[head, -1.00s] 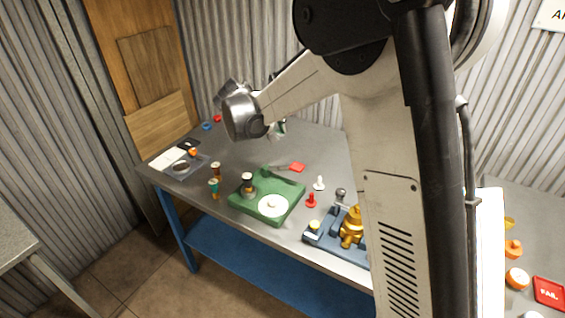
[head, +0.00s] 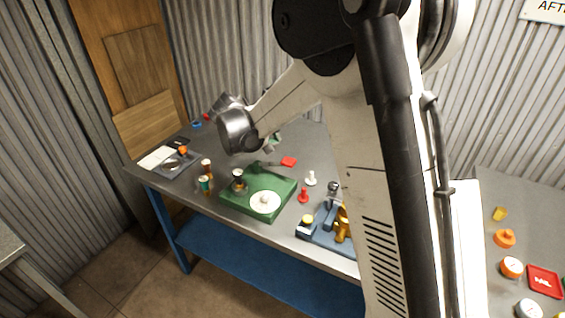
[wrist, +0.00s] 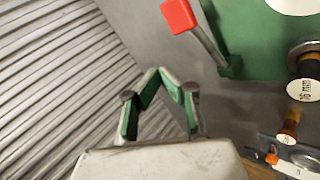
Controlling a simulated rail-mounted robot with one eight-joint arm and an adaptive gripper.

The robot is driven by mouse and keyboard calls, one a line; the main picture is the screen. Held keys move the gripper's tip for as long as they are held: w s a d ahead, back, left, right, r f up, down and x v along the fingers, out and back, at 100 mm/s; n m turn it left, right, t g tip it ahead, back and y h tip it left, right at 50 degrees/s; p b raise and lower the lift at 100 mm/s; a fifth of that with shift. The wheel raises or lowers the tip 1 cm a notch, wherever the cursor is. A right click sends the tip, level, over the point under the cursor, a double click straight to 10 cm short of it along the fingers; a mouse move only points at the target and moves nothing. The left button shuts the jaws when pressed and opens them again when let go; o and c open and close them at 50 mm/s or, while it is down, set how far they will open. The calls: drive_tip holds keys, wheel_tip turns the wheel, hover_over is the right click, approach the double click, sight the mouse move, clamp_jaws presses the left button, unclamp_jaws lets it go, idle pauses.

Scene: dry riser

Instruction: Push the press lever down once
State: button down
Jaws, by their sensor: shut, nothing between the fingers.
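A green press base (head: 230,200) sits on the table with a white disc on top. A dark lever arm (head: 268,164) runs from its back edge to a red end pad (head: 288,161). In the wrist view the red pad (wrist: 180,15) and lever arm (wrist: 210,45) lie ahead of my gripper (wrist: 160,73). My gripper is shut and empty, its tips meeting; they look apart from the lever. In the head view my gripper (head: 271,145) hangs just behind the green base, partly hidden by my wrist.
A blue fixture (head: 318,238) with a gold body and grey ball knob stands right, partly hidden by my arm. Red (head: 304,195) and white (head: 311,178) pegs stand between. Small bottles (head: 205,184) stand left of the base. A corrugated wall (wrist: 60,80) is close behind.

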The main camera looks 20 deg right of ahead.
sight(283, 161)
drive_tip(key=shift+s+d+f+b, duration=0.2)
drive_tip(key=shift+f+b, duration=0.2)
drive_tip(key=shift+f, duration=0.2)
drive_tip(key=shift+s+d+f+b, duration=0.15)
drive_tip(key=shift+f+b, duration=0.2)
drive_tip(key=shift+f, duration=0.3)
drive_tip(key=shift+s+d+f+b, duration=0.2)
drive_tip(key=shift+f+b, duration=0.2)
drive_tip(key=shift+f, duration=0.2)
drive_tip(key=shift+s+d+f+b, duration=0.1)
drive_tip(key=shift+f+b, duration=0.3)
drive_tip(key=shift+b, duration=0.05)
